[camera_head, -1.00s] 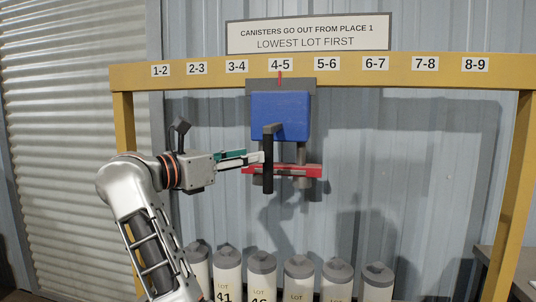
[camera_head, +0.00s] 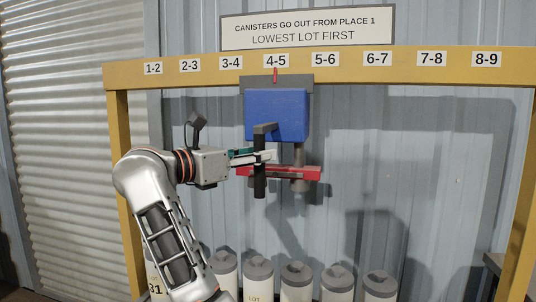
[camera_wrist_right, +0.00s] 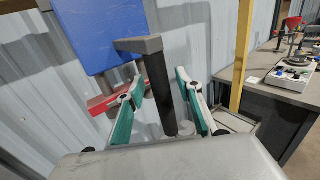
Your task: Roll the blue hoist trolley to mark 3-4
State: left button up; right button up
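The blue hoist trolley (camera_head: 276,113) hangs from the yellow beam, and its red pointer (camera_head: 275,74) is at mark 4-5 (camera_head: 276,61). Mark 3-4 (camera_head: 230,63) is one label to the left. A black upright handle (camera_head: 260,178) hangs at the trolley's front; it also shows in the right wrist view (camera_wrist_right: 160,92). My right gripper (camera_head: 268,157) has its fingers on either side of the handle. In the right wrist view the fingers (camera_wrist_right: 160,85) stand apart, with gaps beside the handle. My left gripper is out of view.
A red bar (camera_head: 307,173) with grey parts hangs under the trolley. Several grey-capped white canisters (camera_head: 297,277) stand below. The yellow beam (camera_head: 400,64) has posts at both ends. A workbench (camera_wrist_right: 270,86) shows at right in the wrist view.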

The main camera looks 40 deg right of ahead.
jog(key=shift+d, duration=0.45)
grip_shut()
